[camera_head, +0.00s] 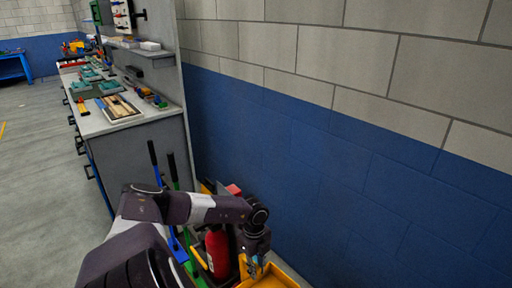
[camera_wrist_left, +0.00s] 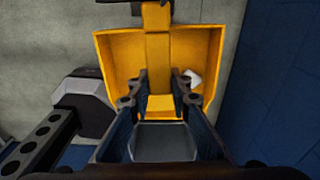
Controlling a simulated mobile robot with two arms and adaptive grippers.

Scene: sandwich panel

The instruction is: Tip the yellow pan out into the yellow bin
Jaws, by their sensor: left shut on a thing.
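The yellow pan (camera_wrist_left: 207,52) fills the top middle of the left wrist view, open side showing. A small white piece (camera_wrist_left: 192,77) lies in its right part. The pan's yellow handle runs between the fingers of my left gripper (camera_wrist_left: 159,108), which is shut on it. In the head view my left gripper (camera_head: 256,264) is at the bottom, with the yellow pan (camera_head: 280,279) partly cut off by the lower edge. I cannot make out the yellow bin for certain. My right gripper is not in view.
A red extinguisher (camera_head: 217,252) stands just left of my left gripper. Blue (camera_head: 156,163) and green (camera_head: 174,172) long handles lean by the grey workbench (camera_head: 140,150). The blue and grey wall (camera_head: 330,180) is close on the right. Open floor (camera_head: 40,180) is at left.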

